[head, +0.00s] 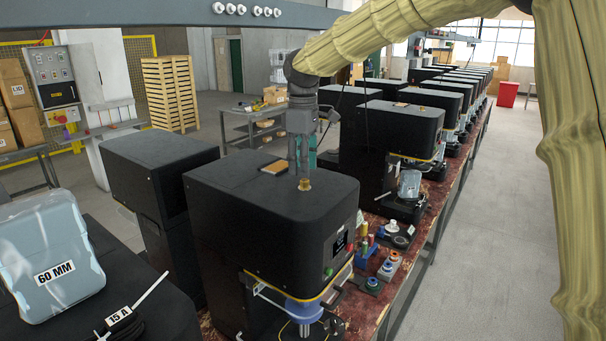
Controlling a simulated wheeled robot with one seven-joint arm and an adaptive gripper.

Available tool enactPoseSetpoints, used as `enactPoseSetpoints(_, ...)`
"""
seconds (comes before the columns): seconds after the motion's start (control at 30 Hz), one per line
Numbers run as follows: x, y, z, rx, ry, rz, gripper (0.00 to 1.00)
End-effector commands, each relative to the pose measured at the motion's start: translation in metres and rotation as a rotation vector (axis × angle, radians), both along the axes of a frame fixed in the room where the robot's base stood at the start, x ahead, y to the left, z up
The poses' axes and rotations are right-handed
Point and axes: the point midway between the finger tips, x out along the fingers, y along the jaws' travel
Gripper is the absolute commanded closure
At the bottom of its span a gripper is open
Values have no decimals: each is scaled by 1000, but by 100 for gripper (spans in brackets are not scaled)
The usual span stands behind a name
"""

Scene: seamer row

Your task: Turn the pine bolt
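A small yellow-brown bolt (304,186) stands on the top of the nearest black seamer (240,194), toward its right rear. It looks like the pine bolt. My gripper (303,177) points straight down from above, with its fingertips at the bolt's head. The fingers look close together, but at this size I cannot tell whether they grip the bolt or are just around or above it. The fingers partly cover the bolt's upper end.
A small wood-edged plate (275,167) lies on the seamer top left of my gripper. A grey case marked 60 MM (43,250) sits at the left. More black seamers (390,128) run along the red bench (365,309). The right aisle floor (500,230) is clear.

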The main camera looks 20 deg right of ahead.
Motion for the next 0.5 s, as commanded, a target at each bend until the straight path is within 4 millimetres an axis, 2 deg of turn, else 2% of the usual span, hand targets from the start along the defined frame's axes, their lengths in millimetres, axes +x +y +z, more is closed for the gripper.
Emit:
enactPoseSetpoints(0.2,1,0,42,0,-3,-1,60)
enactPoseSetpoints(0.5,1,0,77,0,0,0,60)
